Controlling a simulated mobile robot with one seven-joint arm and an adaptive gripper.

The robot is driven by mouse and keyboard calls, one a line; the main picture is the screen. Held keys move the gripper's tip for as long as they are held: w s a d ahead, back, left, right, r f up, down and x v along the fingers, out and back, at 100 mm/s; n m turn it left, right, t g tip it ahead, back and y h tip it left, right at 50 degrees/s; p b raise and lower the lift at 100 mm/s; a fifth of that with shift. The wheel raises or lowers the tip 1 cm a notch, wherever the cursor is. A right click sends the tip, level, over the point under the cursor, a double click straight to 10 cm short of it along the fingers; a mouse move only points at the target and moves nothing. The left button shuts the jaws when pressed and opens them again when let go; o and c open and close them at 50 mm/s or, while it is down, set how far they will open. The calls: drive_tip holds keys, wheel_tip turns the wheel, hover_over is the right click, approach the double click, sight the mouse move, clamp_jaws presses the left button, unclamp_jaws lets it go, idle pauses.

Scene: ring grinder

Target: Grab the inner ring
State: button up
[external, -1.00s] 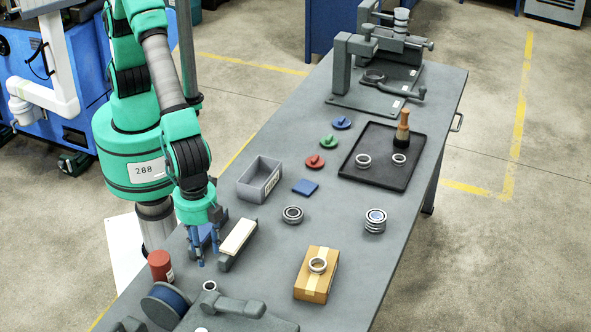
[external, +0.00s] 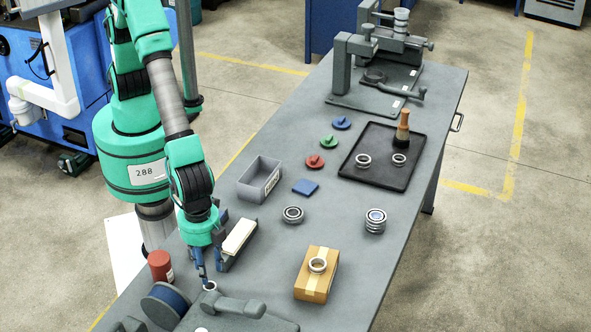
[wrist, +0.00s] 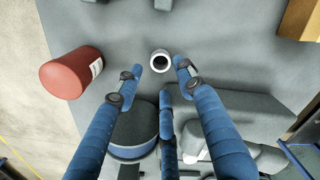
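A small pale metal ring, which I take for the inner ring (external: 211,288), lies on the grey table just behind the machine with the dark handle. In the wrist view the ring (wrist: 160,70) is near the upper middle, its dark hole facing me. My gripper (external: 203,277) is low over the table, at the ring's left side in the external view. I cannot tell whether a fingertip touches the ring.
A red can (external: 161,265) and a dark blue spool (external: 166,302) stand close by on the left. The grey machine (external: 236,314) is in front. A white-topped block (external: 238,237) lies behind. Other rings sit on a cardboard box (external: 315,285), a black tray (external: 378,178) and the bare table.

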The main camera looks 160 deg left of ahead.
sight(210, 286)
drive_tip(key=shift+f, duration=1.1)
drive_tip(key=shift+f, duration=0.1)
drive_tip(key=shift+w+f+b, duration=0.1)
drive_tip(key=shift+f+b, duration=0.6)
drive_tip(key=shift+f, duration=1.8)
clamp_jaws()
